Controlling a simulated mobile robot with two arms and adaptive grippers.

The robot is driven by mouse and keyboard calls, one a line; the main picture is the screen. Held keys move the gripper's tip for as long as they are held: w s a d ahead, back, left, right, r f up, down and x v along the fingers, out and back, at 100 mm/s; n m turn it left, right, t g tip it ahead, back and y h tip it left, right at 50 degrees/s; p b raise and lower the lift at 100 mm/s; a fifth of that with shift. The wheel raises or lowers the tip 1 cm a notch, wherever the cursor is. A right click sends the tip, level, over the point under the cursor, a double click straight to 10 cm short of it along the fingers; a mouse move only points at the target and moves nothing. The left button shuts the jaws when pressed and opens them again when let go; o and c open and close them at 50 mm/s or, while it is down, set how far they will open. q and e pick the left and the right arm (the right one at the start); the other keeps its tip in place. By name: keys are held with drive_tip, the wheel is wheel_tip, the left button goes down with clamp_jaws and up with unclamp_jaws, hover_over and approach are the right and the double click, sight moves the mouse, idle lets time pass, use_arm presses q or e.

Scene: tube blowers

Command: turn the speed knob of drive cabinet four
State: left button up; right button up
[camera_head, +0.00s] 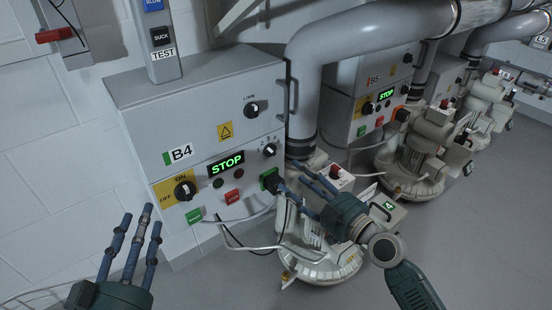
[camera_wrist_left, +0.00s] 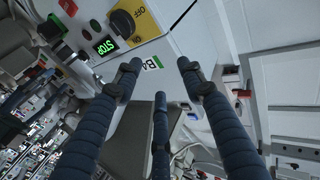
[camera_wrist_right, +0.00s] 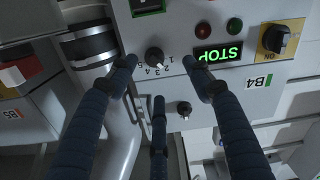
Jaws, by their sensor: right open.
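The grey drive cabinet B4 (camera_head: 215,130) stands against the wall, its green display reading STOP. Its speed knob (camera_head: 269,150), small and black with a numbered scale, is at the right of the front. In the right wrist view the knob (camera_wrist_right: 154,56) shows between and just beyond the fingertips. My right gripper (camera_head: 303,178) is open and empty, in front of the cabinet's lower right side, apart from the knob as far as I can tell. My left gripper (camera_head: 132,225) is open and empty, low at the left, away from the cabinet front.
A blower (camera_head: 320,265) and thick pipe (camera_head: 305,90) stand close at right. Cabinet B5 (camera_head: 365,100) is behind. Floor at front right is free.

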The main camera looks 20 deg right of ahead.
sight(274, 154)
drive_tip(key=shift+t, duration=0.3)
drive_tip(key=x, duration=0.4)
drive_tip(key=d+r+x, duration=0.1)
drive_tip(key=shift+w+a+p, duration=0.1)
drive_tip(key=shift+w+p, duration=0.25)
drive_tip(key=shift+w, duration=0.2)
drive_tip(key=x, duration=0.4)
drive_tip(key=shift+f, duration=0.15)
drive_tip(key=shift+w+a+f, duration=0.1)
drive_tip(key=shift+w+a, duration=0.1)
drive_tip(key=shift+w, duration=0.4)
use_arm(q)
drive_tip(key=shift+s+a+f+g, duration=0.15)
drive_tip(key=shift+f+g, duration=0.35)
drive_tip(key=shift+f, duration=0.7)
use_arm(e)
drive_tip(key=c, duration=1.2)
drive_tip(key=shift+o, duration=0.2)
